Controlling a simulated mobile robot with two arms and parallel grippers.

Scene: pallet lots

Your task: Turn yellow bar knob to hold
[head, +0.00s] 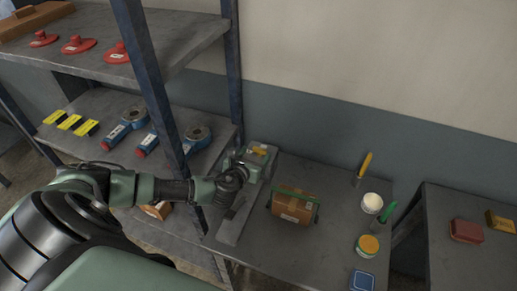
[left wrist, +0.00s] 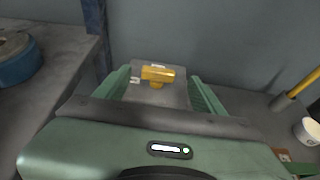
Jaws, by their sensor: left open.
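The yellow bar knob (head: 259,151) sits on a grey-green box (head: 252,164) at the back left of the grey table, close to the shelf post. In the left wrist view the yellow bar knob (left wrist: 158,74) lies roughly crosswise, with a small white label mark at its left. My left gripper (head: 240,172) is at the box. In the left wrist view its green fingers (left wrist: 160,78) are apart, one on each side of the knob, with visible gaps. I cannot tell how far the fingertips are from the box face. My right gripper is not in view.
On the table (head: 250,242) stand a brown carton (head: 292,206) with a green band, a white-lidded jar (head: 372,203), a yellow-handled tool (head: 363,166) and an orange-lidded jar (head: 367,245). The shelf post (head: 152,75) stands close beside my left arm.

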